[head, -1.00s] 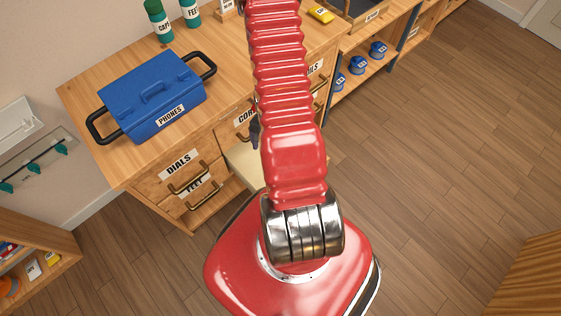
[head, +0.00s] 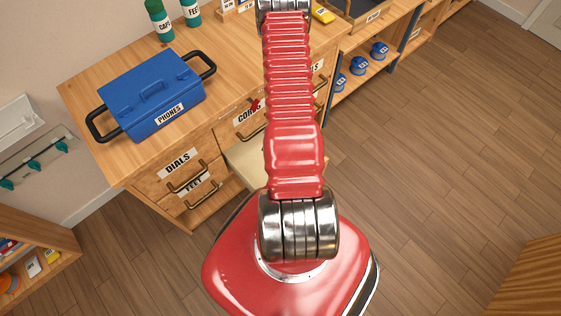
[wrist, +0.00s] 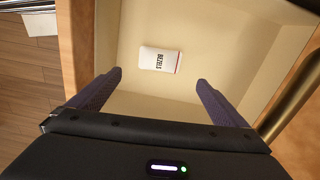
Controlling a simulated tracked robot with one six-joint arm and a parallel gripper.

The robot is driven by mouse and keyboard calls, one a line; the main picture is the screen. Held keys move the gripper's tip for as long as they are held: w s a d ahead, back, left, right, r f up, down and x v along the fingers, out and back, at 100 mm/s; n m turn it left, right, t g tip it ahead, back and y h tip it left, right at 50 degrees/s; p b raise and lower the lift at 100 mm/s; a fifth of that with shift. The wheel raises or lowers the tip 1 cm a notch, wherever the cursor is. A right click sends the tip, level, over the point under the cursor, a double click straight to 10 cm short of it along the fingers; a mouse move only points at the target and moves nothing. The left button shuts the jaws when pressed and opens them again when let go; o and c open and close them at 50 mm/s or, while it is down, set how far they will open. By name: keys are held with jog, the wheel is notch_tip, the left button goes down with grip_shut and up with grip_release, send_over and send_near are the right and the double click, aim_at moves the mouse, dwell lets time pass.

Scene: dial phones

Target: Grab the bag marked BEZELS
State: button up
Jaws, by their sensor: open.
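The bag marked BEZELS (wrist: 160,60) is a small white packet with a red edge. In the wrist view it lies on the cream floor of an open drawer (wrist: 215,45), near the middle. My gripper (wrist: 160,80) is open and empty, its two dark fingers spread to either side below the bag in the picture. The fingers do not touch the bag. In the head view part of the pulled-out drawer (head: 242,157) shows beside my arm. The bag is not visible there.
A drawer handle (wrist: 292,98) runs along the right of the wrist view. In the head view a blue PHONES box (head: 152,92) sits on the wooden bench. Closed drawers marked DIALS (head: 178,161) and FEET (head: 193,184) are left of my arm. Open floor lies to the right.

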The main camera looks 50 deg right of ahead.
notch_tip(320, 180, down, 8)
jog(key=shift+f, duration=0.1)
dwell(0.5)
jog(key=shift+d+f, duration=0.15)
jog(key=shift+f, duration=1.15)
jog(key=shift+d+f, duration=0.1)
jog(key=shift+f, duration=1.2)
jog(key=c, duration=1.1)
jog(key=shift+r, duration=0.2)
jog(key=shift+r, duration=4.85)
